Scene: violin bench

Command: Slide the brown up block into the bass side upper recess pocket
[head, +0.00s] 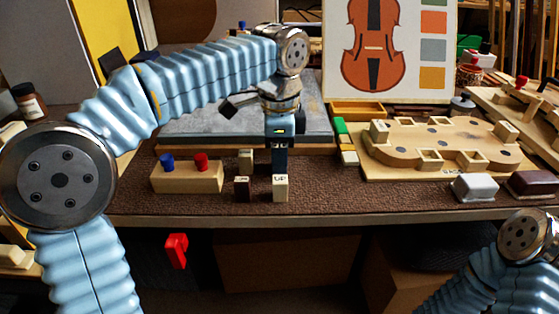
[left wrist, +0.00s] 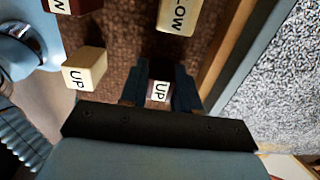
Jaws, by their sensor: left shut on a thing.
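The brown up block (left wrist: 160,90) sits between the fingers of my left gripper (left wrist: 161,88), its pale end lettered UP. In the head view my left gripper (head: 279,158) points down at the brown mat, and the nearer cream UP block (head: 280,189) hides the held block. That cream block also shows in the left wrist view (left wrist: 84,68), beside the gripper and apart from it. The violin-shaped form (head: 450,142) lies at the right with several square recess pockets; I cannot tell which is the bass side upper one. My right gripper is out of view.
A brown block (head: 242,189) and a cream LOW block (head: 246,160) stand left of my gripper. A pale peg holder (head: 187,178) stands farther left. A grey slab (head: 190,127) lies behind. White (head: 474,187) and dark brown (head: 531,184) pieces sit before the form.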

